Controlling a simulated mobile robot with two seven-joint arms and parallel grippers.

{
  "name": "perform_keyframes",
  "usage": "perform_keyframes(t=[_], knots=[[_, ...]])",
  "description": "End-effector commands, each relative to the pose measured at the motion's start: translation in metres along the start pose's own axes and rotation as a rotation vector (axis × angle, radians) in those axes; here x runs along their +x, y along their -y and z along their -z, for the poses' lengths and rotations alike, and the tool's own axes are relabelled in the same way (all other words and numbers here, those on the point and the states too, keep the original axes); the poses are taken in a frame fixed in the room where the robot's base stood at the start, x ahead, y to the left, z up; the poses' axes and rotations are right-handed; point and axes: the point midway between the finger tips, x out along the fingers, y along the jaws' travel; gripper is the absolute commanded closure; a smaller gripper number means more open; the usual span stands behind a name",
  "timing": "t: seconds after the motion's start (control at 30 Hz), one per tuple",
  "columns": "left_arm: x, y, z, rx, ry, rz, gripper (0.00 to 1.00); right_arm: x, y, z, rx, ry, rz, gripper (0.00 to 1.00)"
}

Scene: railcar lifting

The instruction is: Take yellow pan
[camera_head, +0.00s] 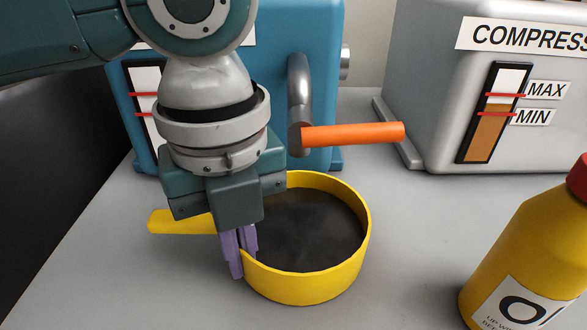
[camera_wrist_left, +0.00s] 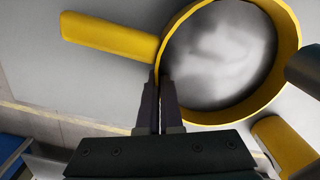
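The yellow pan (camera_head: 318,287) is a round, low-walled pan holding dark liquid. It appears to rest level on the grey surface, its handle (camera_head: 178,222) pointing left. It also fills the upper middle of the left wrist view (camera_wrist_left: 262,107), with its handle at upper left. My left gripper (camera_head: 239,253) points down at the pan's near-left wall. Its purple fingers are close together, one on each side of the rim, and they look shut on it. The left wrist view shows the fingertips (camera_wrist_left: 160,88) at the rim. My right gripper is not in view.
Behind the pan stands a blue machine (camera_head: 268,60) with a metal pipe and an orange handle (camera_head: 352,134). A grey compressor (camera_head: 430,70) with a MAX/MIN gauge is at back right. A yellow bottle (camera_head: 530,235) with a red cap stands at right. The surface between pan and bottle is clear.

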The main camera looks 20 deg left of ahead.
Motion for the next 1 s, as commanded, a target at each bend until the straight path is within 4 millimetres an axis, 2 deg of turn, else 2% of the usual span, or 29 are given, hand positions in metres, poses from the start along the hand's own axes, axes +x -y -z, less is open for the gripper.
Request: perform_keyframes(t=[0.37, 1.0], knots=[[-0.001, -0.001, -0.001, -0.001, 0.0, 0.0, 1.0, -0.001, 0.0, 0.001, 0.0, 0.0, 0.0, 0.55], [-0.001, -0.033, -0.014, -0.002, 0.0, -0.002, 1.0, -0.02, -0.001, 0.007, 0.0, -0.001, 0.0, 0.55]])
